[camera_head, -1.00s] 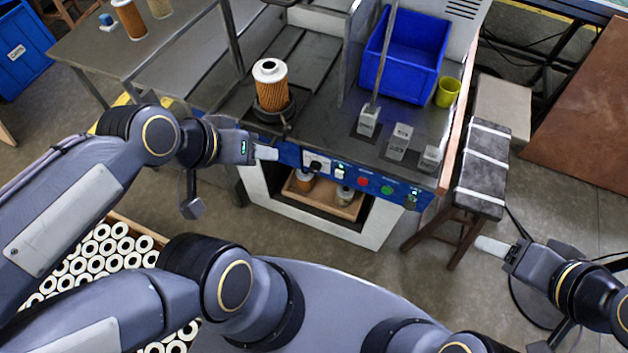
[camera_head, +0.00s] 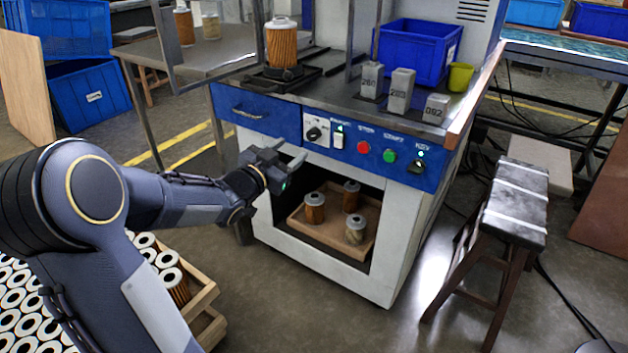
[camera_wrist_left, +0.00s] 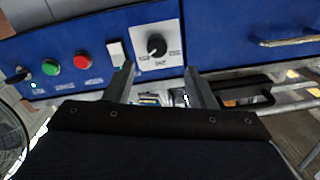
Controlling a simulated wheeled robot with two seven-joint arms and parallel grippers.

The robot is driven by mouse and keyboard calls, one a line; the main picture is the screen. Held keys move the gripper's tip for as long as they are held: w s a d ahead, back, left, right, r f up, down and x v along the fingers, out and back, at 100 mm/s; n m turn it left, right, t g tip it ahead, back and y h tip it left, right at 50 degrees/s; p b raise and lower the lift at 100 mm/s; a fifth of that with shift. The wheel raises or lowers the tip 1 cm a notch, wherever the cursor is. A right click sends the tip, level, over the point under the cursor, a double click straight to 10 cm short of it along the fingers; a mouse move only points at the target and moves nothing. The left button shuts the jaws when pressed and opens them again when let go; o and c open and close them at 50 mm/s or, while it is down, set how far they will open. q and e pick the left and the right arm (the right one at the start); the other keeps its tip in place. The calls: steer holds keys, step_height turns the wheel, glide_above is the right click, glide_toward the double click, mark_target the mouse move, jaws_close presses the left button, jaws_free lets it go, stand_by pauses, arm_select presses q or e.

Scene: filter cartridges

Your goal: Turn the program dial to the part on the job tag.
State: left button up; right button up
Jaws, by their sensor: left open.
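The program dial (camera_head: 314,134) is a black knob on a white plate on the machine's blue front panel. In the left wrist view the dial (camera_wrist_left: 157,46) sits beyond and between my fingertips, apart from them, with a pointer mark and small labels too small to read. My left gripper (camera_head: 291,151) is open and empty, just left of and below the dial; its two fingers also show in the left wrist view (camera_wrist_left: 160,82). I cannot make out a job tag for certain. My right gripper is out of view.
Beside the dial are a white switch (camera_head: 338,136), a red button (camera_head: 364,147), a green button (camera_head: 389,156) and a key switch (camera_head: 416,166). A drawer handle (camera_head: 249,113) is to the left. A filter cartridge (camera_head: 282,47) stands on top. Numbered grey blocks (camera_head: 401,91) stand right.

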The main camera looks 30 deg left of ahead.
mark_target(311, 137)
arm_select(q)
steer(key=w, duration=0.2)
steer(key=w+b, duration=0.1)
steer(key=w, duration=0.4)
steer(key=shift+w+d+f, duration=0.25)
steer(key=shift+w+d, duration=0.1)
steer(key=shift+d, duration=0.05)
steer(key=c, duration=1)
steer(key=shift+o, duration=0.2)
